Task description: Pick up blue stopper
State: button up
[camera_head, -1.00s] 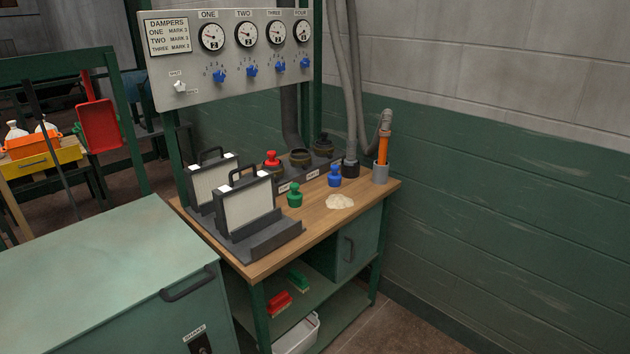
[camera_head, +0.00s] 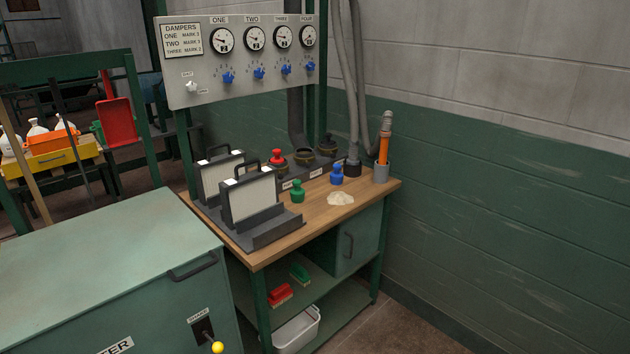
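The blue stopper (camera_head: 337,175) stands upright on the wooden bench top (camera_head: 372,194), towards its back right. It is in front of the row of dark sockets and behind a pale heap of powder (camera_head: 341,198). A green stopper (camera_head: 297,191) stands to its left on the bench. A red stopper (camera_head: 277,159) sits at the left socket of the row. My gripper is not in view.
Two framed filter panels (camera_head: 250,199) stand in a dark rack at the bench's left. A grey cup (camera_head: 381,173) with an orange-handled tool (camera_head: 384,147) stands right of the blue stopper. A green cabinet (camera_head: 110,265) fills the front left. Floor shows at lower right.

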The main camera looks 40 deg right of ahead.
aim_at(337, 177)
jog(key=z, duration=0.7)
jog(key=k, duration=0.15)
jog(key=u, duration=2.45)
jog(key=k, duration=0.25)
jog(key=u, duration=1.55)
jog(key=k, duration=1.45)
jog(key=z, duration=0.1)
